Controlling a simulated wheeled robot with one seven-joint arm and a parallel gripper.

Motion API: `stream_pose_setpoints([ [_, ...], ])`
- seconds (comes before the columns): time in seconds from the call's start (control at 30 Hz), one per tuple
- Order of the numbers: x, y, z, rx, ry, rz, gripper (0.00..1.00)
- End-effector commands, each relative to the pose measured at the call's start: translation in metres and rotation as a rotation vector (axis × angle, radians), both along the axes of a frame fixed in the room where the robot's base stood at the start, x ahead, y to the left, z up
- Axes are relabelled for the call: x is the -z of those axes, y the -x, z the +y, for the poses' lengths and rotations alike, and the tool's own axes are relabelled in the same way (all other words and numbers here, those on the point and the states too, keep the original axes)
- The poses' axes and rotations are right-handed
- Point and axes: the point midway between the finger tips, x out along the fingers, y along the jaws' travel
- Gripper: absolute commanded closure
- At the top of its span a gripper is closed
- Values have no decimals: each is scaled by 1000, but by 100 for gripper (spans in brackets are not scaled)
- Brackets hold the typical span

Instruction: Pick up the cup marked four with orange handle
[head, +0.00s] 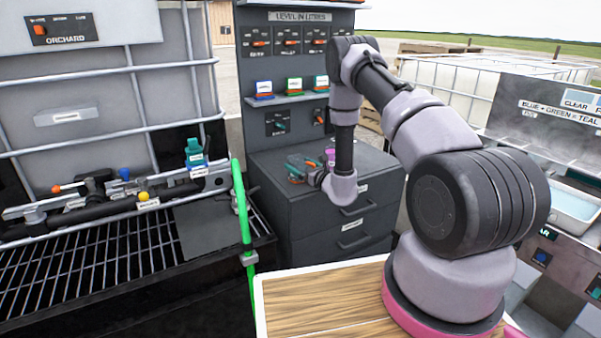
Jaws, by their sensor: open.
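My gripper (316,178) is low over the top of the grey drawer cabinet, at the end of my bent arm, and is small in the head view. Its jaws are open; my wrist partly covers them. Small teal and orange items (297,170) lie on the cabinet top just left of my gripper. One of them may be the cup with the orange handle, but no mark four can be read. I cannot tell whether my gripper touches any of them. A magenta item (330,155) stands behind my gripper, partly hidden by my arm.
The cabinet (345,215) has a back panel with switches and a shelf (280,99) bearing several small coloured label holders. A green upright pole (241,205) stands left of it.

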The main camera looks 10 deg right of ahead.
Motion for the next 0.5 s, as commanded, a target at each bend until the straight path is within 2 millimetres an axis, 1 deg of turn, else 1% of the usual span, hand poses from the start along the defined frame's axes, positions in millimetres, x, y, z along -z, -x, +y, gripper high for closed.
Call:
stream_pose_setpoints([
  [0.23, 0, -2, 1, 1, 0, 1, 0],
  [0.27, 0, -2, 1, 1, 0, 1, 8],
  [0.3, 0, -2, 1, 1, 0, 1, 23],
  [0.37, 0, -2, 1, 1, 0, 1, 46],
  [0.4, 0, -2, 1, 1, 0, 1, 61],
  [0.43, 0, -2, 1, 1, 0, 1, 71],
  [0.5, 0, -2, 1, 1, 0, 0, 71],
])
